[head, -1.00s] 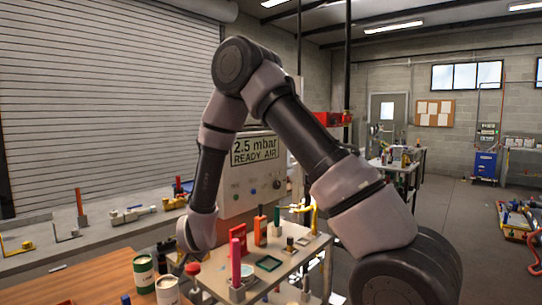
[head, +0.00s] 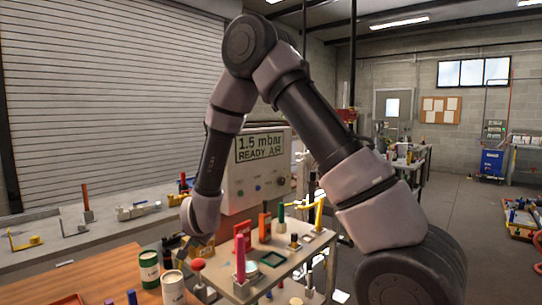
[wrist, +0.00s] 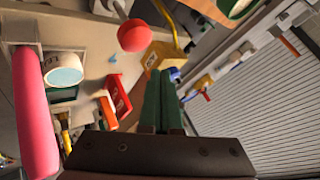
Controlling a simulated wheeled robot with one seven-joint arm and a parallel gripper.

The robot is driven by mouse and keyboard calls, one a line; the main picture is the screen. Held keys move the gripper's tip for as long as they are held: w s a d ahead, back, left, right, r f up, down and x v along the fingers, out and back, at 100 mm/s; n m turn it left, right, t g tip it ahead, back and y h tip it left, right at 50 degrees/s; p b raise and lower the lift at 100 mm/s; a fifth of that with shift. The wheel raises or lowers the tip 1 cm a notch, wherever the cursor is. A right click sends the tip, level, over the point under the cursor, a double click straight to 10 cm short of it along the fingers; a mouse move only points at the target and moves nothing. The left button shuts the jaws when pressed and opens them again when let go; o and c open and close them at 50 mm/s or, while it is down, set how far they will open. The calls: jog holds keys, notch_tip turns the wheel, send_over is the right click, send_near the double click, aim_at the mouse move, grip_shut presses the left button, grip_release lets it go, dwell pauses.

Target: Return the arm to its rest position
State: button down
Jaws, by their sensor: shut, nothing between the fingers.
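My gripper (wrist: 162,85) shows in the wrist view with its two green fingers together and nothing between them. In the head view my arm is bent high, and its wrist hangs over the left side of the small bench (head: 287,264); the fingers are hard to make out there. The wrist view shows a red ball-shaped knob (wrist: 134,36) and a yellow block (wrist: 160,56) beyond the fingertips. I cannot tell the exact gap to them.
The bench holds a pink cylinder (head: 240,260), red and green upright pieces and a yellow pipe (head: 319,212). A grey panel (head: 258,185) reading "1.5 mbar READY AIR" stands behind. Cans (head: 149,268) stand on the wooden table (head: 105,278) at left. Open floor (head: 480,220) lies right.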

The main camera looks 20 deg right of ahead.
jog(key=s+d+r+n+y, duration=0.1)
jog(key=s+d+r, duration=0.1)
jog(key=d+r, duration=0.45)
jog(key=s+d+r, duration=0.2)
jog(key=d+r, duration=0.1)
jog(key=r, duration=0.6)
jog(key=s+d+r+n+y, duration=0.15)
jog(key=d+r, duration=0.25)
jog(key=r, duration=0.4)
jog(key=s+d+r+g+h, duration=0.1)
jog(key=s+d+r, duration=0.2)
jog(key=s+d, duration=0.3)
jog(key=s+d+r+g+h, duration=0.1)
jog(key=s+d+r, duration=0.3)
jog(key=s, duration=1)
jog(key=d, duration=0.3)
jog(key=shift+s+d+r, duration=0.15)
jog(key=shift+d+r, duration=0.15)
